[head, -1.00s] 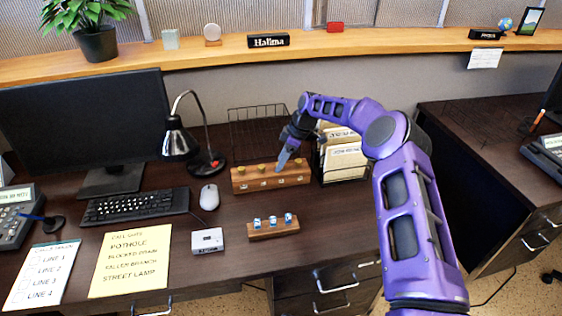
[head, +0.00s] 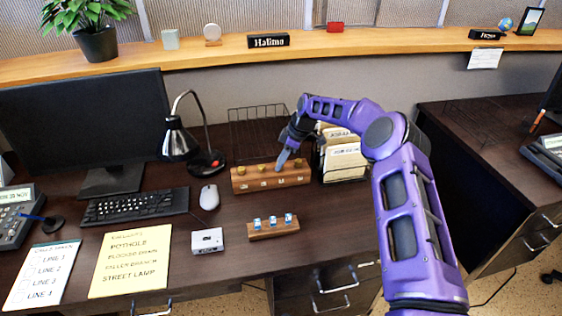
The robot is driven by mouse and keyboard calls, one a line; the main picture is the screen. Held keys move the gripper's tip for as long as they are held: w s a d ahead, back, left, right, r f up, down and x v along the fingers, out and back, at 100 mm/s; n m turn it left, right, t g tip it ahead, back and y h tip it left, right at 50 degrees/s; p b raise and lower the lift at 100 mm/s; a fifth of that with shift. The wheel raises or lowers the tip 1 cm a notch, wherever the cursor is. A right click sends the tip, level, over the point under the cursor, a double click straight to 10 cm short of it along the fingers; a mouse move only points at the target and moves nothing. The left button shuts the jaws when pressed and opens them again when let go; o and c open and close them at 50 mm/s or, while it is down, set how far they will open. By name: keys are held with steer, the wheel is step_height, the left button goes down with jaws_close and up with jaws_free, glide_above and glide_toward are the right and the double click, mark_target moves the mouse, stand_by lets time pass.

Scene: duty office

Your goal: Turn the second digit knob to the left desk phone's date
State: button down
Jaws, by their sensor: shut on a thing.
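A wooden block (head: 240,186) stands at the back of the desk with a row of brass knobs on top and small white digit marks on its front. The two left knobs (head: 241,170) (head: 261,168) and the rightmost knob (head: 298,162) are visible. My gripper (head: 281,165) reaches down from the right, shut at the third knob place from the left. Its fingers hide that knob, and the digits are too small to read. The left desk phone (head: 14,222) is at the left edge; its lit display (head: 17,195) seems to end in "NOV", partly cut off.
A second, smaller wooden block (head: 272,234) with blue-white pieces stands in front. A wire file rack with folders (head: 343,160) is close right of my gripper. A desk lamp (head: 180,143), mouse (head: 209,197), and small white box (head: 207,240) are to the left.

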steer(key=shift+m, duration=0.3)
steer(key=m+t+b, duration=0.1)
steer(key=m+b, duration=0.1)
steer(key=m, duration=0.1)
steer(key=shift+s+f+m+t, duration=0.1)
steer(key=shift+m+t, duration=0.2)
steer(key=m+t+h+b, duration=0.1)
steer(key=m, duration=0.2)
steer(key=m+t+h+b, duration=0.1)
steer(key=m+b, duration=0.1)
steer(key=m, duration=0.1)
steer(key=shift+s+a, duration=0.1)
steer(key=shift+a, duration=0.1)
steer(key=m+h+b, duration=0.1)
steer(key=m, duration=0.2)
steer(key=m+h, duration=0.1)
steer(key=m, duration=0.1)
steer(key=shift+a+m+t+b, duration=0.1)
steer(key=shift+m+t+b, duration=0.2)
steer(key=shift+m+b, duration=0.1)
steer(key=m+h, duration=0.2)
steer(key=m, duration=0.3)
steer(key=shift+a, duration=0.1)
steer(key=shift+m, duration=0.4)
steer(key=c, duration=0.6)
jaws_free()
